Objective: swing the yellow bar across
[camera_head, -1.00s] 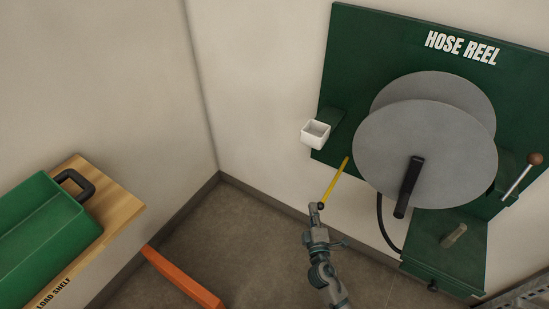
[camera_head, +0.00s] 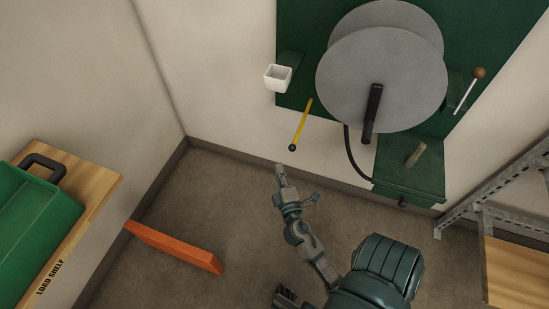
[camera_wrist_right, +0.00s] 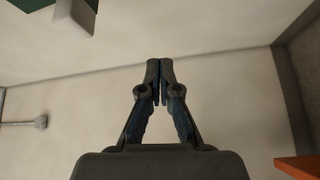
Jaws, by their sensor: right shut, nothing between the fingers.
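The yellow bar (camera_head: 301,123) hangs slanting below the left part of the hose reel's green panel, with a dark ball at its lower end. My right gripper (camera_head: 279,168) is just below and left of that ball in the head view, with a small gap in the picture. In the right wrist view its fingers (camera_wrist_right: 160,82) are closed together with nothing between them. The yellow bar cannot be made out in the wrist view.
A white cup (camera_head: 277,78) sits above left of the bar, and the grey reel disc (camera_head: 375,85) to its right. An orange beam (camera_head: 175,247) lies low at left, near a shelf with a green bin (camera_head: 35,230). A metal rack (camera_head: 490,190) stands at right.

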